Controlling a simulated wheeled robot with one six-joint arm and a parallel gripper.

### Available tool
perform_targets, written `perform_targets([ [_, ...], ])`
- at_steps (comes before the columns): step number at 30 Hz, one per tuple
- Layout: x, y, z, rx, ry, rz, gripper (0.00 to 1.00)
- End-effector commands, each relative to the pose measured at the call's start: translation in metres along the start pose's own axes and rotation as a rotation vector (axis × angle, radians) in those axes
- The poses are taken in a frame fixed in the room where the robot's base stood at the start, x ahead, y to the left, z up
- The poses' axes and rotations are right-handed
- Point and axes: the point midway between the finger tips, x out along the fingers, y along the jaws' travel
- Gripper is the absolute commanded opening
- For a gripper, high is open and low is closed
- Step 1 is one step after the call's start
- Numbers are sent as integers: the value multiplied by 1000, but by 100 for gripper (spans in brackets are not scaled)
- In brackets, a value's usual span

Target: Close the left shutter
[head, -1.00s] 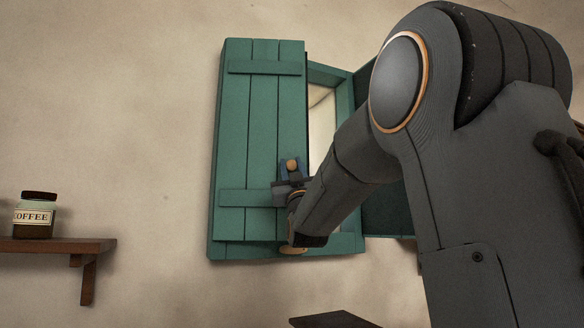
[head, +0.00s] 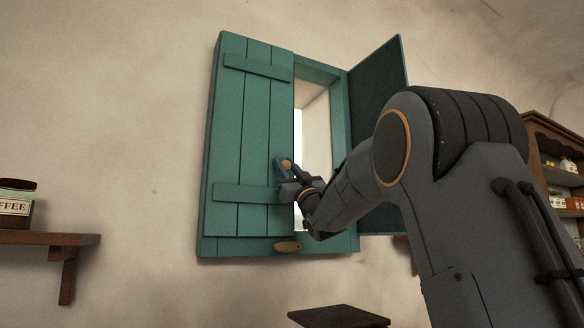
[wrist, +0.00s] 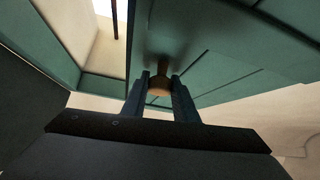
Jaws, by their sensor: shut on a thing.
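The left shutter (head: 235,130) is a green plank panel over the left half of the window. It lies close to the window frame (head: 340,125); I cannot tell whether it is fully flush. My gripper (head: 285,168) is at its right edge, shut on a round wooden knob (head: 287,163). The wrist view shows the knob (wrist: 159,85) between the two fingertips (wrist: 159,88), with the shutter's green face (wrist: 225,50) behind. A small oval wooden piece (head: 288,246) sits on the frame's bottom rail.
The right shutter (head: 385,85) stands open, partly hidden behind my arm. A shelf (head: 45,239) with a coffee jar (head: 15,205) is at the left. A dark wooden surface (head: 338,316) is below the window. Stocked shelves (head: 560,175) stand at the right.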

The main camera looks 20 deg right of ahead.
Motion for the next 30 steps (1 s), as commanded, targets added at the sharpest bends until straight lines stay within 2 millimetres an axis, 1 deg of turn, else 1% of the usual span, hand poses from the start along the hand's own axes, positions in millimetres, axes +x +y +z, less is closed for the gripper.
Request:
perform_targets([
  [3,2,1,-3,-1,3,3,0],
  [4,2,1,-3,-1,3,3,28],
  [7,2,1,-2,-1,3,3,44],
  [17,-2,3,-1,-3,1,5,44],
  [20,-12,3,0,-4,0,5,44],
  [27,-52,2,0,-3,1,5,44],
  [30,-65,2,0,-3,0,5,44],
])
